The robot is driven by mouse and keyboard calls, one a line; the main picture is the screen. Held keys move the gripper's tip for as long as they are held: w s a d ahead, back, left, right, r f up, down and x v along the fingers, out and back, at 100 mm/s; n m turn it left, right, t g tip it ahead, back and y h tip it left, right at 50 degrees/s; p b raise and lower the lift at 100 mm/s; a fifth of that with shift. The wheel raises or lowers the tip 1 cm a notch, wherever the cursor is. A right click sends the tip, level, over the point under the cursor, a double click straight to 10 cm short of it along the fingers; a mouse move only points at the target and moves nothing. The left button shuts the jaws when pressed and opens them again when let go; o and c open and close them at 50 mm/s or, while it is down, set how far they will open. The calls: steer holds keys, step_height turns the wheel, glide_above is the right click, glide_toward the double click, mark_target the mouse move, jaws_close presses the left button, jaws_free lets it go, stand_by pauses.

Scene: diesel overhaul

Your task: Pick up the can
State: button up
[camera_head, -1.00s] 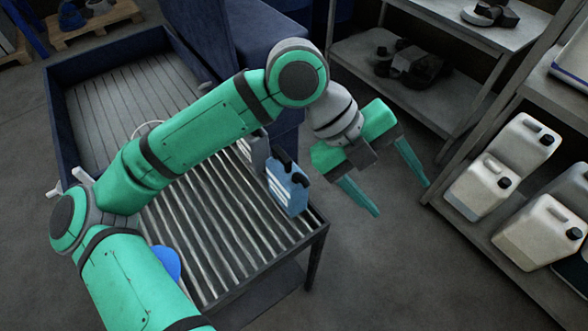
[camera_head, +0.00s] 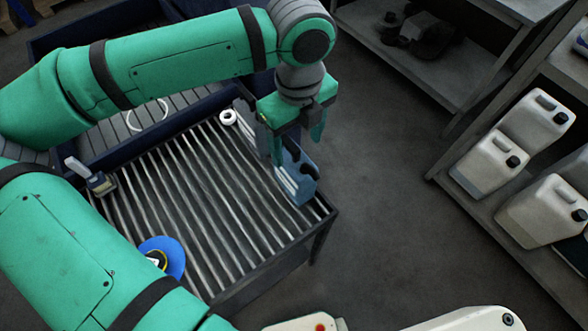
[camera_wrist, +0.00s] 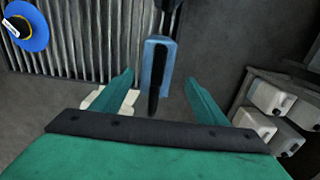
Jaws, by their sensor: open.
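A blue can (camera_head: 298,183) with white label stripes and a dark top stands at the right edge of the ribbed table (camera_head: 200,215). My gripper (camera_head: 297,140) is open above the can, pointing down, and its near finger covers part of the can's top. In the wrist view the blue can (camera_wrist: 155,62) appears narrow, with a dark strip along it, between the two open fingers of my gripper (camera_wrist: 160,75). I see a gap on each side of the can. I cannot tell how far the fingers reach down beside it.
White jerry cans (camera_head: 538,121) stand on a shelf at the right. A blue round object (camera_head: 176,256), a white ring (camera_head: 228,117) and a small grey-blue item (camera_head: 102,184) lie on the table. Open floor (camera_head: 385,190) lies between table and shelf.

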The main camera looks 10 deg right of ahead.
mark_target(295, 158)
steer(key=shift+a+f, duration=0.15)
steer(key=shift+f, duration=1.4)
steer(key=shift+a+f, duration=0.1)
steer(key=shift+f, duration=1.45)
steer(key=c, duration=1.5)
steer(key=shift+r, duration=0.1)
steer(key=shift+r, duration=0.1)
